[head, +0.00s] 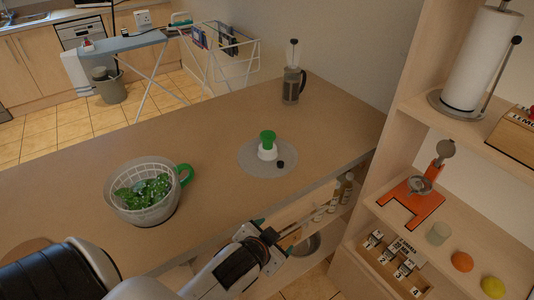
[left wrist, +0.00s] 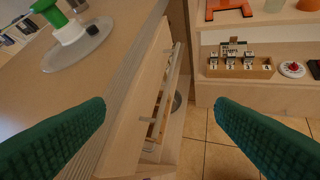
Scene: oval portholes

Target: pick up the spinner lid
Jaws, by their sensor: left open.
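The spinner lid (head: 253,165) lies on the counter, a flat grey disc with a white cone, a green knob on top and a small dark knob near its edge. It also shows at the upper left of the left wrist view (left wrist: 67,51). The spinner bowl (head: 144,203), a white basket in a clear bowl with green leaves and a green handle, stands to its left. My left gripper (head: 273,236) is near the counter's front edge, apart from the lid. Its green fingers (left wrist: 160,122) are wide apart with nothing between them. My right gripper is out of view.
A French press (head: 292,86) stands at the back of the counter (head: 215,125). At right, a shelf unit (head: 385,150) holds an orange stand (head: 414,197), a paper towel roll (head: 482,58) and small items. The counter around the lid is clear.

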